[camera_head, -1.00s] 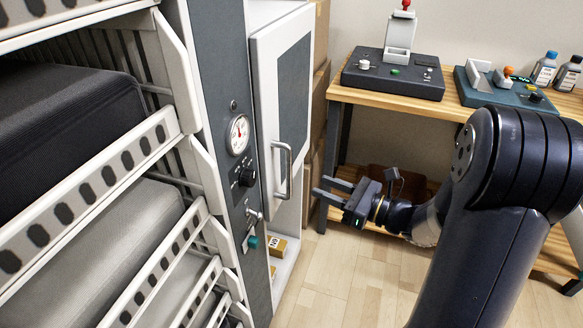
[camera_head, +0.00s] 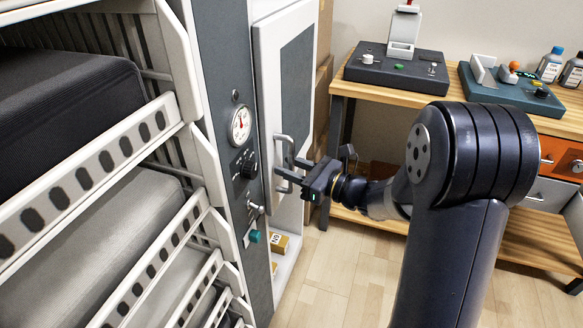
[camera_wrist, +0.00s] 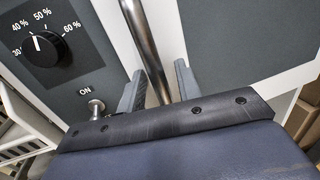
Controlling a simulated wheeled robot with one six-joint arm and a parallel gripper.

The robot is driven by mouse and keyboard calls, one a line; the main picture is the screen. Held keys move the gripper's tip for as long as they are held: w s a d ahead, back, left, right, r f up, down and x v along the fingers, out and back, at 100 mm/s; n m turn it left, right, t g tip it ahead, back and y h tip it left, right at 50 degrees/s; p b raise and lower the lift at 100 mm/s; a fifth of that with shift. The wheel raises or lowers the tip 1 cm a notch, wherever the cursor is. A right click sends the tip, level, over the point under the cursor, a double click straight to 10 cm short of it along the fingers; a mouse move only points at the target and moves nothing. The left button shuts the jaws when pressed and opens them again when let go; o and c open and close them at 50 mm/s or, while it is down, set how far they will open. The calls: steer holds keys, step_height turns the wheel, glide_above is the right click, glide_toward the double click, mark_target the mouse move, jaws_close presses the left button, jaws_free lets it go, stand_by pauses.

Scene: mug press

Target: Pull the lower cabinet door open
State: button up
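The cabinet door (camera_head: 296,85) is white with a grey panel and stands at the centre-left in the head view; it looks shut. Its upright metal bar handle (camera_head: 291,148) is on the door's near side. My gripper (camera_head: 286,168) is at the lower part of the handle, reaching in from the right. In the wrist view, the handle bar (camera_wrist: 148,45) runs between the two fingers of my gripper (camera_wrist: 157,85). Narrow gaps show beside the bar, so the gripper looks open around it. The bar's lower end is hidden by the gripper body.
A grey control panel with a gauge (camera_head: 240,126) and a dial (camera_wrist: 40,49) is left of the door. Yellow boxes (camera_head: 279,242) lie in the opening below it. A wooden workbench (camera_head: 455,98) stands at the right. Racks with dark and grey bins fill the left.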

steer(key=shift+c, duration=0.3)
jaws_close()
